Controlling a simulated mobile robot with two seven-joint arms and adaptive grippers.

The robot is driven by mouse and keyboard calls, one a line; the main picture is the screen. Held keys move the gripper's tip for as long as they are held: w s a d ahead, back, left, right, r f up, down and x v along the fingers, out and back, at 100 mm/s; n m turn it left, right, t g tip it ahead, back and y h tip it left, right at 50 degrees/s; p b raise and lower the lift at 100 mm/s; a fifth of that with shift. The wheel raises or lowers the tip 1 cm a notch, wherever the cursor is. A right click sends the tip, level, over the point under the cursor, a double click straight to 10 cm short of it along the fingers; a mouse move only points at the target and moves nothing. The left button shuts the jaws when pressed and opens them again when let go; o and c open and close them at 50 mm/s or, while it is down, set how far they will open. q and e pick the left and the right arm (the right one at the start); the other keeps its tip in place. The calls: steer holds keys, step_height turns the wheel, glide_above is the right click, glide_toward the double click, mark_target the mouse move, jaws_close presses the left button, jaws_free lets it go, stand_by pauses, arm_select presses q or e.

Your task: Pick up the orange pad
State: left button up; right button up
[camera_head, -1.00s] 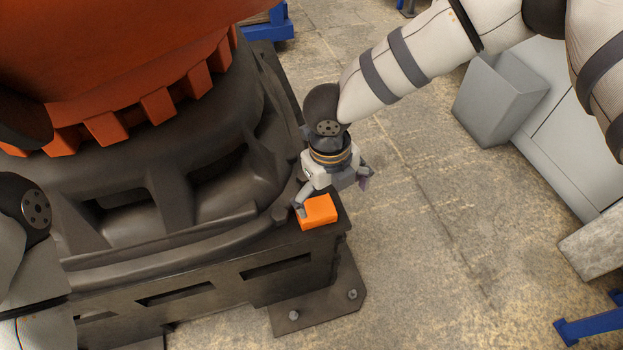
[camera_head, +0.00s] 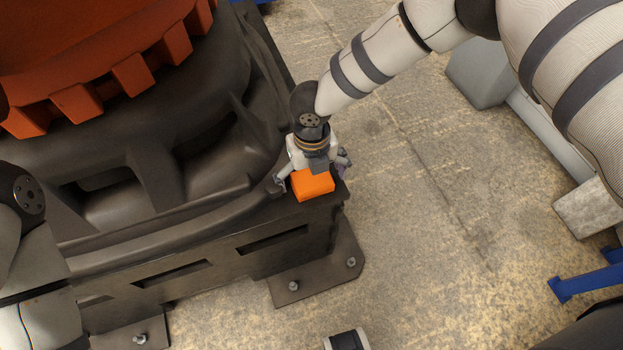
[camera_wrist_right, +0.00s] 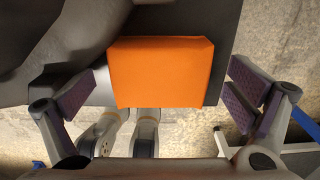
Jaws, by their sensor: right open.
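The orange pad (camera_head: 312,185) lies on the corner of the dark machine base (camera_head: 240,240). It also shows in the right wrist view (camera_wrist_right: 162,70), as a flat orange block between the fingers. My right gripper (camera_head: 312,180) is open, with one finger on each side of the pad. In the right wrist view the finger pads (camera_wrist_right: 162,98) stand apart from the orange pad, with a gap on both sides. My left arm shows at the left edge of the head view, but its gripper is out of the picture.
The dark machine with a red-orange toothed upper part (camera_head: 110,70) fills the left. A bolted foot plate (camera_head: 318,270) sticks out below the corner. Grey boxes (camera_head: 480,75) and a blue stand (camera_head: 590,283) are at the right. Open concrete floor lies between.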

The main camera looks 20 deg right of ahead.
mark_target(309, 179)
steer(key=shift+r, duration=0.1)
steer(key=c, duration=1.1)
steer(key=shift+c, duration=0.2)
steer(key=shift+r, duration=0.4)
steer(key=r, duration=0.3)
steer(key=shift+a+r+p, duration=0.2)
steer(key=shift+a+p, duration=0.15)
steer(key=shift+p, duration=0.05)
steer(key=a+r, duration=0.1)
steer(key=r, duration=0.1)
steer(key=s+a+r, duration=0.1)
steer(key=a+r, duration=0.1)
steer(key=shift+s+a+r+p, duration=0.2)
steer(key=shift+a+r+p, duration=0.1)
steer(key=shift+p, duration=0.1)
arm_select(q)
steer(key=shift+w+r+t, duration=0.3)
steer(key=shift+w+r, duration=0.35)
steer(key=shift+r, duration=0.2)
arm_select(e)
steer(key=s+a+r, duration=0.3)
steer(key=a+r, duration=0.1)
steer(key=a, duration=0.4)
steer(key=shift+s+a, duration=0.35)
steer(key=shift+a, duration=0.05)
